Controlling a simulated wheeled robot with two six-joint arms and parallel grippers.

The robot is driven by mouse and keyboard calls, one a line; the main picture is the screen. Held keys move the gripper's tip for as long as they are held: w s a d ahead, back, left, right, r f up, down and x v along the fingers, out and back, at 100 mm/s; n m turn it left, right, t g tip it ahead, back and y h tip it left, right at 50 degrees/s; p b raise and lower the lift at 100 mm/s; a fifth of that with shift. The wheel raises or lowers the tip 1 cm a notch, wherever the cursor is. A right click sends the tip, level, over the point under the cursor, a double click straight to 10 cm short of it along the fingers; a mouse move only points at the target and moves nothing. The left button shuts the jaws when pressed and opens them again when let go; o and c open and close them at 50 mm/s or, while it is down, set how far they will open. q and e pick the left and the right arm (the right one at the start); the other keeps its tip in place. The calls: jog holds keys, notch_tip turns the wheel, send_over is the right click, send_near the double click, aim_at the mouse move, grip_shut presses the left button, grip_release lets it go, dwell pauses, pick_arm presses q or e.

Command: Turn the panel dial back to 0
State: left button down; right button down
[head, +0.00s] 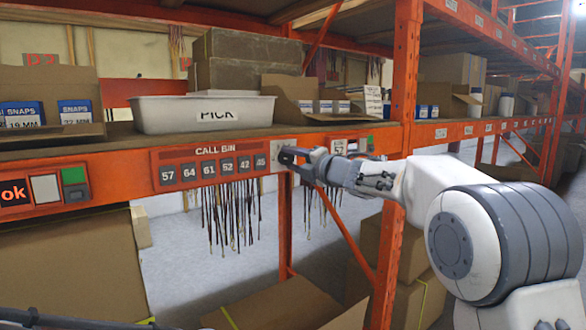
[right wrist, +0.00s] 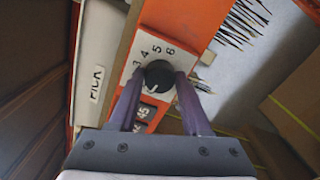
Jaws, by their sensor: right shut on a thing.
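The panel dial (right wrist: 159,74) is a round black knob on a white plate with the numbers 3, 4, 5 and 6 showing around it in the right wrist view. A pale mark shows on its lower left side there; I cannot read which number it points to. My right gripper (right wrist: 158,84) is shut on the dial, one finger on each side. In the head view the right gripper (head: 291,157) is at the white dial plate (head: 279,157) on the orange beam, and it hides the dial. My left gripper is not in view.
The CALL BIN panel (head: 213,166) with several number tiles is left of the dial. A white PICK bin (head: 203,114) stands on the shelf above. Dark straps (head: 230,212) hang below the beam. An orange upright (head: 402,100) stands right of the gripper, behind my arm.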

jog(key=shift+f+n+b, duration=0.1)
jog(key=shift+n+b, duration=0.4)
jog(key=shift+n, duration=0.6)
jog(key=shift+c, duration=1.8)
grip_release()
jog(key=b+v, duration=0.2)
jog(key=v, duration=0.8)
jog(key=shift+s, duration=0.2)
jog(key=shift+d, duration=0.1)
